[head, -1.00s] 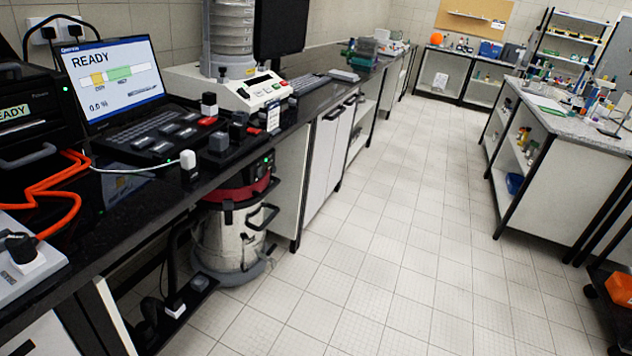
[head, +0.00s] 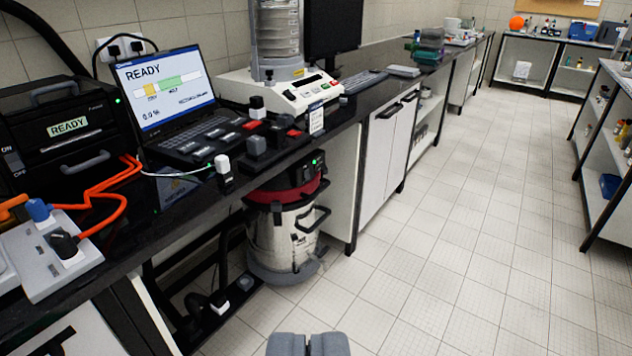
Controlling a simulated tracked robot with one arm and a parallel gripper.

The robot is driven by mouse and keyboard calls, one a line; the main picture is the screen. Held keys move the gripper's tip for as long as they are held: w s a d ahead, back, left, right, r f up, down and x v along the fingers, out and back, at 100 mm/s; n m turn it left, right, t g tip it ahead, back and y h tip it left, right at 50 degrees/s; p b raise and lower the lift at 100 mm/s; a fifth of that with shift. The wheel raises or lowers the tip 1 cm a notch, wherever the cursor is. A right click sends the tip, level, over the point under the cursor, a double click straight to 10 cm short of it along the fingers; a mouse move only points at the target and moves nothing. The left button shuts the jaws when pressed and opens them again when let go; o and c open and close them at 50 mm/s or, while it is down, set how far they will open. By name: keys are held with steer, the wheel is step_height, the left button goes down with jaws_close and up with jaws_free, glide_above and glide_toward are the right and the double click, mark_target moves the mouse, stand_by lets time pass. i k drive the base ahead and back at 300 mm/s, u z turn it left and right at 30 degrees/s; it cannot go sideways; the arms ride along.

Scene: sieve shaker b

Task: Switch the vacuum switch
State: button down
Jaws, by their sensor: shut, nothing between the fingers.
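A vacuum (head: 283,232) with a steel drum and a red and black top stands on the floor under the bench at centre left. A small green light and controls (head: 310,163) show on its black head, too small to tell which one is the switch.
White cupboards (head: 383,145) stand right of the vacuum. The tiled floor (head: 450,250) is clear.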

mark_target(307, 175)
steer(key=z, duration=0.1)
steer(key=i, duration=1)
steer(key=u, duration=0.1)
